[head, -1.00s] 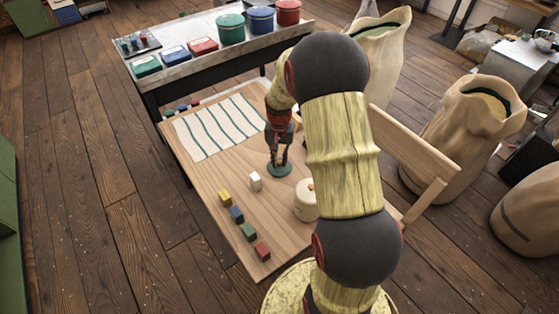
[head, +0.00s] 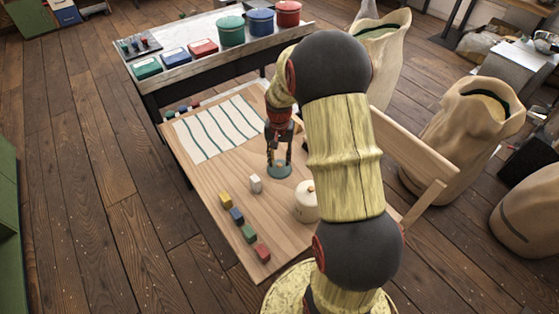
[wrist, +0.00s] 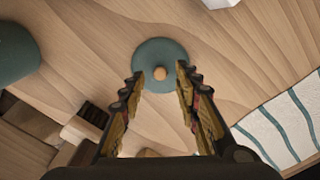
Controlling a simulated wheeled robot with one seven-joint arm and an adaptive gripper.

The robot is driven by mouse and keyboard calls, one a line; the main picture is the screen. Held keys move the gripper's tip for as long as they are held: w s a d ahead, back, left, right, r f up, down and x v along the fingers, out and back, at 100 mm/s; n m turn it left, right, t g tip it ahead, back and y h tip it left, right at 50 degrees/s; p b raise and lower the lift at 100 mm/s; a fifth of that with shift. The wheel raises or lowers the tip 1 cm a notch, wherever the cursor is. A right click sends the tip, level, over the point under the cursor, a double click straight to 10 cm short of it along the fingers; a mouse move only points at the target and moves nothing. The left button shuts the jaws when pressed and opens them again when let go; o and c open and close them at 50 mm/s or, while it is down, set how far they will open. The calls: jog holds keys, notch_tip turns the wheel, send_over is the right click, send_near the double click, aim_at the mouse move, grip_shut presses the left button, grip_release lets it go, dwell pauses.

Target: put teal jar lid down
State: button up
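The teal jar lid (head: 279,172), a flat round disc with a small wooden knob, lies on the wooden table. In the wrist view the lid (wrist: 160,52) is just beyond my fingertips, with its knob between them. My gripper (head: 279,161) points down over the lid. Its fingers are spread, with gaps on both sides of the knob, so the gripper (wrist: 160,73) is open and holds nothing. A teal rounded object (wrist: 14,52) stands at the left of the wrist view, partly cut off; I cannot tell whether it is the jar.
A cream jar (head: 305,207) stands right of the lid, partly behind my arm. A white block (head: 255,184) and a row of coloured blocks (head: 237,215) are nearer the left edge. A striped cloth (head: 218,129) lies behind. Bare tabletop (head: 285,232) shows at the front.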

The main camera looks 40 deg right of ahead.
aim_at(279, 165)
jog(key=s+a+r+n+t+p, duration=0.1)
jog(key=a+r+p, duration=0.15)
jog(key=r, duration=0.75)
jog(key=s+a+r+n+p, duration=0.1)
jog(key=a+r, duration=0.3)
jog(key=r, duration=0.5)
jog(key=s+a+r+n+t, duration=0.2)
jog(key=s+a+r+n, duration=0.1)
jog(key=s+a+r, duration=0.3)
jog(key=s+a+r+n+t, duration=0.2)
jog(key=s+a+r+n, duration=0.2)
jog(key=s+a, duration=0.7)
notch_tip(279, 165, up, 2)
jog(key=shift+s+a+r+n+t, duration=0.2)
jog(key=shift+s+n+t, duration=0.1)
jog(key=shift+s, duration=0.2)
